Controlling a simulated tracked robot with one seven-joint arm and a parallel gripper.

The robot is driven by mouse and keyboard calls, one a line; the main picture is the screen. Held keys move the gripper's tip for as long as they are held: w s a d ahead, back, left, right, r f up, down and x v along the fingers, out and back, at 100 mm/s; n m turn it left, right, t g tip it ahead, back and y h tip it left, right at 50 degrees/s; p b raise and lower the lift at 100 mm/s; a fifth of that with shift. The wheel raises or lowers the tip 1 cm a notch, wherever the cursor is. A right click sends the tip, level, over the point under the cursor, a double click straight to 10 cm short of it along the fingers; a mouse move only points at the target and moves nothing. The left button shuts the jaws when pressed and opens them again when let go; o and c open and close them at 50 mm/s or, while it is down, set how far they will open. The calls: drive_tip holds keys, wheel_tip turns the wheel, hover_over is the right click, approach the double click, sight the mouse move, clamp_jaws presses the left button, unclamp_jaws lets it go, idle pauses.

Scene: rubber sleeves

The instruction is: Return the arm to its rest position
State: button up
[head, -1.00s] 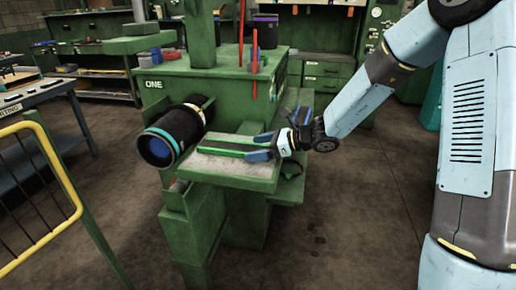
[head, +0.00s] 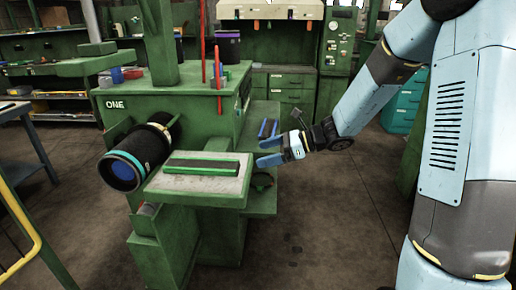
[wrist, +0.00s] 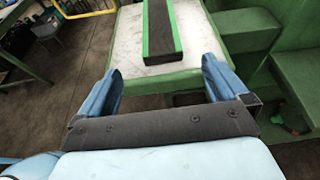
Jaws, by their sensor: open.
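My gripper (head: 270,150) is open and empty, just off the right end of the grey-topped shelf of the green machine in the head view. My arm reaches to it from the upper right. In the wrist view the two blue fingers of my gripper (wrist: 162,85) stand wide apart, with nothing between them. A dark flat strip with green edges (head: 202,166) lies on the grey shelf top (head: 171,183), apart from my fingers. It also shows in the wrist view (wrist: 161,35), beyond the fingertips.
The green machine marked ONE (head: 180,95) stands left of my gripper. A black roller with a teal ring (head: 143,150) sits beside the shelf. A yellow rail (head: 20,225) is at lower left. Open floor (head: 325,215) lies below my arm.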

drive_tip(key=s+d+r+n+t+h, duration=0.2)
drive_tip(key=s+d+r+n+h, duration=0.4)
drive_tip(key=s+d+n, duration=0.3)
drive_tip(key=s+d+r+n+t+h, duration=0.2)
drive_tip(key=s+d+r+n+h, duration=0.5)
drive_tip(key=s+d, duration=0.5)
drive_tip(key=s+n+h, duration=0.1)
drive_tip(key=s+n, duration=0.1)
drive_tip(key=s, duration=0.2)
drive_tip(key=shift+r+n+t, duration=0.2)
drive_tip(key=shift+n+t, duration=0.1)
drive_tip(key=shift+n, duration=0.1)
drive_tip(key=shift+c, duration=0.5)
